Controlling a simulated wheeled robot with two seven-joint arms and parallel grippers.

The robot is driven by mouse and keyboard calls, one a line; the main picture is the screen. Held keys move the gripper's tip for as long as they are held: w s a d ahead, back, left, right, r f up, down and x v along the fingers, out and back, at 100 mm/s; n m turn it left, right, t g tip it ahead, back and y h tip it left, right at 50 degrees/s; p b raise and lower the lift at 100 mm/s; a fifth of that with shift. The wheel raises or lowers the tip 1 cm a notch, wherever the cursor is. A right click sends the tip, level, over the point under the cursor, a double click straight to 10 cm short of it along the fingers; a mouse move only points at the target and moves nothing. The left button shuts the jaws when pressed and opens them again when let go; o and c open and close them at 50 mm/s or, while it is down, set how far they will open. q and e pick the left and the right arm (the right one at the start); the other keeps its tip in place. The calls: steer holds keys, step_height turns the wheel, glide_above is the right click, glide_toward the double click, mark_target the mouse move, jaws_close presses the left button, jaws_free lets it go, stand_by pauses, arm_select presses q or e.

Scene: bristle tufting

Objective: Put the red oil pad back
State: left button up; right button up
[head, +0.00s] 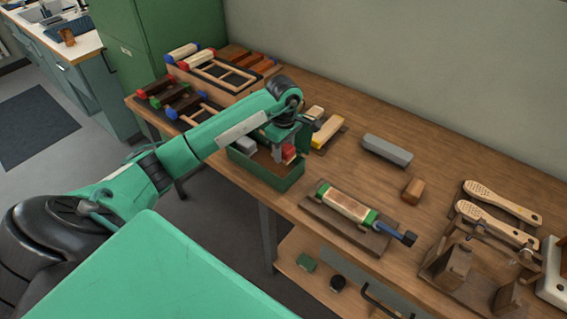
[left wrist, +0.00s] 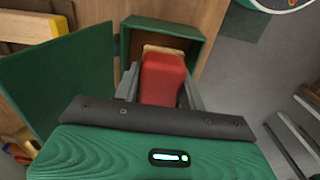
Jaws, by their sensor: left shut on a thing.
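The red oil pad (left wrist: 162,78) is between the fingers of my left gripper (left wrist: 160,88), with a pale strip along its far edge. In the head view the red pad (head: 289,152) shows at the fingertips of my left gripper (head: 283,154), which is shut on it. The pad is over the open green box (left wrist: 166,27); I cannot tell whether it touches the box floor. The green box (head: 268,179) stands at the table's front edge. A flat green panel (left wrist: 58,85), seemingly its open lid, stands beside it. My right gripper is not in view.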

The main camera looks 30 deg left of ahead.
mark_target(284, 173)
arm_select(q)
step_height(284, 173, down, 3)
step_height(284, 173, down, 4)
steer(key=shift+d+r+p, duration=0.1)
steer(key=shift+p, duration=0.45)
steer(key=shift+f, duration=0.25)
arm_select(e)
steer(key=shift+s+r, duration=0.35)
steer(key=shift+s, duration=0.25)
arm_select(q)
steer(key=shift+f, duration=0.1)
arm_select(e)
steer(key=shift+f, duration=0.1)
arm_select(q)
steer(key=o, duration=0.9)
steer(key=shift+o, duration=0.2)
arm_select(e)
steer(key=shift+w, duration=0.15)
